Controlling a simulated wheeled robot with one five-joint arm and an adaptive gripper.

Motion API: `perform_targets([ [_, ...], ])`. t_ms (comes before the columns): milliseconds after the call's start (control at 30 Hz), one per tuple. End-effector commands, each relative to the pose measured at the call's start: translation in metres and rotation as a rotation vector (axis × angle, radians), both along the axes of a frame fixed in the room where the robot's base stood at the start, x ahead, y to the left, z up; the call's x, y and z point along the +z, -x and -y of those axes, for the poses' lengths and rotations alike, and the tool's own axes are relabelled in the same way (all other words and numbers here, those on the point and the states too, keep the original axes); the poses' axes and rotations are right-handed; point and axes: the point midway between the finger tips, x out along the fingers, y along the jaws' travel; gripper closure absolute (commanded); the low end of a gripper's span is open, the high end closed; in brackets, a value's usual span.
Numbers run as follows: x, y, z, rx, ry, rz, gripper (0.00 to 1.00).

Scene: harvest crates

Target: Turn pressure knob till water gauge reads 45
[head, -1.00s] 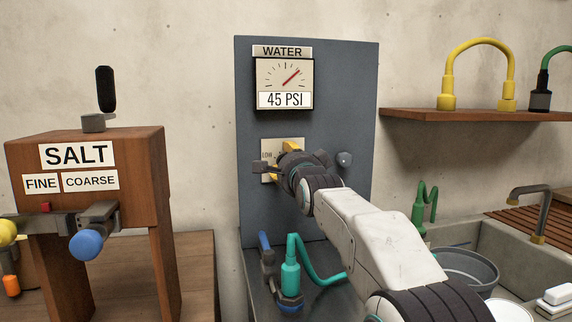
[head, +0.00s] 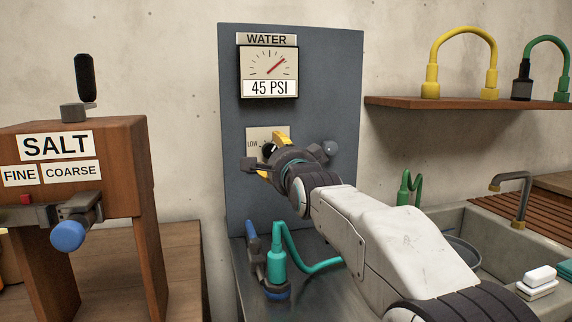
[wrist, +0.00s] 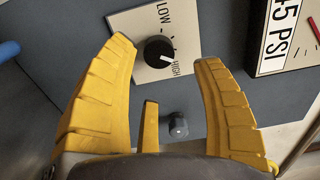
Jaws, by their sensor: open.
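The water gauge (head: 268,74) on the grey-blue panel reads 45 PSI, with its red needle pointing up and right. It also shows in part at the right of the wrist view (wrist: 290,35). The black pressure knob (wrist: 159,52) sits on a white plate (wrist: 143,20) marked LOW and HIGH, its white mark pointing toward the HIGH side. My gripper (wrist: 165,50) is open, its yellow fingers apart on both sides of the knob with clear gaps, not touching it. In the head view, my gripper (head: 273,155) largely hides the knob.
A small grey knob (head: 330,148) sits right of the plate. A teal hose fitting (head: 277,266) stands below the panel. A wooden salt mill (head: 125,150) is at left, a sink (head: 470,225) at right. A shelf (head: 400,103) holds yellow and green hoses.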

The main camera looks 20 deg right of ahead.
Motion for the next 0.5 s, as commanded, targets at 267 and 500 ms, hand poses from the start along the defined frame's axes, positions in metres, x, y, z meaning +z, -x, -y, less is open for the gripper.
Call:
perform_targets([
  [267, 0.001, 0.042, 0.0, -0.001, 0.0, 0.002, 0.39],
  [500, 0.001, 0.062, 0.001, -0.002, 0.0, 0.003, 0.39],
])
